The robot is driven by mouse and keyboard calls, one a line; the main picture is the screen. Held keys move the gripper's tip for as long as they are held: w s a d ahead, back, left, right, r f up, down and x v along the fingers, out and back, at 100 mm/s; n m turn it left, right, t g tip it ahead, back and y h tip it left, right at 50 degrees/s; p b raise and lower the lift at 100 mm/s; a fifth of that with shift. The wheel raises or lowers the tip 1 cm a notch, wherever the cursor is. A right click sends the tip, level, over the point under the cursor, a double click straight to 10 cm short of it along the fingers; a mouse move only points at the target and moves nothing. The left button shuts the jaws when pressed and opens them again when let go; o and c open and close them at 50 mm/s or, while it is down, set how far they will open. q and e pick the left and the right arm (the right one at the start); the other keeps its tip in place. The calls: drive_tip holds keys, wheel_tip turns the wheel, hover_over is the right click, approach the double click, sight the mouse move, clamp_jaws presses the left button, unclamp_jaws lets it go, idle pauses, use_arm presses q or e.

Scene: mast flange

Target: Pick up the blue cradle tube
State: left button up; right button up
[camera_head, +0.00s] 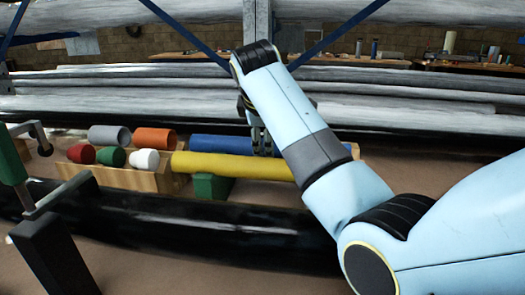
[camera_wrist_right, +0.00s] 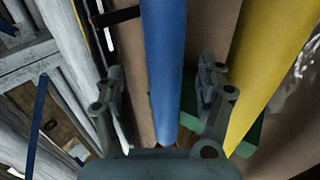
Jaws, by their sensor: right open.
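The blue cradle tube (camera_head: 220,144) lies lengthwise behind the yellow tube (camera_head: 235,166); part of it is hidden behind my right arm. My right gripper (camera_head: 262,145) is over the blue tube, pointing down, and is partly hidden by my own arm link. In the right wrist view the blue tube (camera_wrist_right: 163,50) runs between the two open fingers of the gripper (camera_wrist_right: 158,90), with a gap on either side. The yellow tube (camera_wrist_right: 270,65) lies beside the right-hand finger. My left gripper is not in view.
A green block (camera_head: 212,187) supports the yellow tube. A wooden box (camera_head: 140,181) at the left holds several coloured pieces. A clamp with a green handle (camera_head: 12,160) stands at the far left. A long black pipe (camera_head: 180,228) crosses in front, and grey pipes (camera_head: 400,96) lie behind.

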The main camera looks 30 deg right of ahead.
drive_tip(key=x, duration=0.5)
drive_tip(key=shift+s+a+f+b, duration=0.1)
drive_tip(key=shift+a+f+b, duration=0.05)
drive_tip(key=shift+f+b, duration=0.2)
drive_tip(key=shift+c, duration=0.2)
drive_tip(key=c, duration=1.4)
drive_tip(key=shift+r, duration=0.1)
clamp_jaws()
